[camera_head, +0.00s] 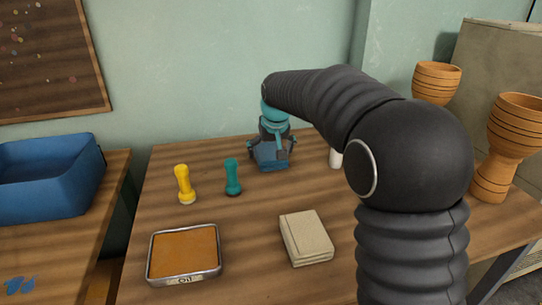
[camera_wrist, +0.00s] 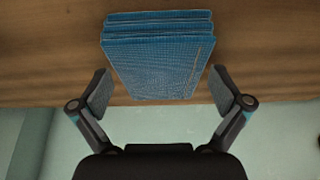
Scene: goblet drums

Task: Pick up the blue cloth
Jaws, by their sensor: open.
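The blue cloth (camera_head: 271,163) is a folded stack lying on the wooden table near its back edge, by the wall. In the wrist view the cloth (camera_wrist: 158,62) shows its layered folds and lies centred ahead of my gripper. My gripper (camera_wrist: 160,92) is open, with one finger on each side of the cloth's near end and gaps between them. In the head view my gripper (camera_head: 271,148) is right at the cloth, pointing down and hiding part of it. I cannot tell how far the fingertips are above the table.
A yellow handled tool (camera_head: 184,185) and a teal one (camera_head: 232,177) stand left of the cloth. An oil tray (camera_head: 184,254) and beige folded cloth (camera_head: 306,237) lie nearer. A white object (camera_head: 336,158) stands right. Goblet drums (camera_head: 508,145) are far right; a blue bin (camera_head: 45,178) is left.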

